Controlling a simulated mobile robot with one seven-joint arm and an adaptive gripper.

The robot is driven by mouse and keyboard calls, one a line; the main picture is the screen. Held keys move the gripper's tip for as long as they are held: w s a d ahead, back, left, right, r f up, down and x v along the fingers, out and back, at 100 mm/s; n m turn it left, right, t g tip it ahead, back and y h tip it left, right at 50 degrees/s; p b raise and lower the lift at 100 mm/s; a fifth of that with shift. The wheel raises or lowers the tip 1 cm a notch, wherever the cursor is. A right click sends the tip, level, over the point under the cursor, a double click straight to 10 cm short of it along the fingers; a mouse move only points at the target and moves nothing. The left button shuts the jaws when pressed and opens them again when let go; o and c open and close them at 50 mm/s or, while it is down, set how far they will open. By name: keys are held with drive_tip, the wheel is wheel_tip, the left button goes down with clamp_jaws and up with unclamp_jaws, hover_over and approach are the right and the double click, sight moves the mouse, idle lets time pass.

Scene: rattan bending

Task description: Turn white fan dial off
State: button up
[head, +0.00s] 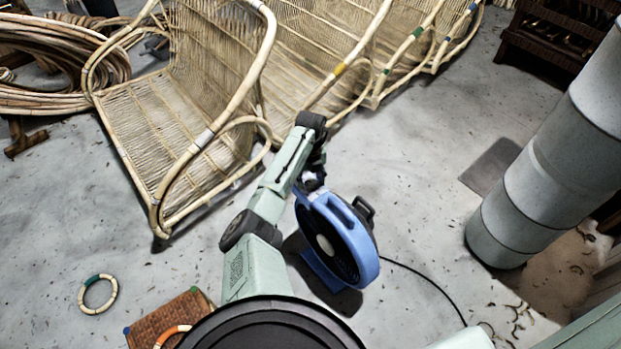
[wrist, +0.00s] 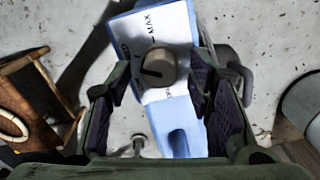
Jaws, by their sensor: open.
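The blue fan (head: 362,250) stands on the floor beside my arm in the head view, its dark round grille facing left. In the wrist view its white panel (wrist: 180,22) carries a MAX label. The fan dial (wrist: 158,66) is a pale, beige-white round knob with a dark mark on its face. My gripper (wrist: 163,78) is open, with one finger on each side of the dial and visible gaps; I cannot tell the height between them. In the head view my gripper (head: 314,178) is at the fan's upper edge, and the dial is hidden there.
Rattan chairs (head: 165,125) stand behind and left of the fan. A thick grey pipe (head: 545,165) rises at the right. A black cord (head: 425,278) runs from the fan across the floor. A woven box (head: 170,318) and a small ring (head: 98,294) lie front left.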

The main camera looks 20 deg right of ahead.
drive_tip(key=shift+f, duration=0.15)
drive_tip(key=shift+c, duration=0.2)
clamp_jaws()
idle(0.4)
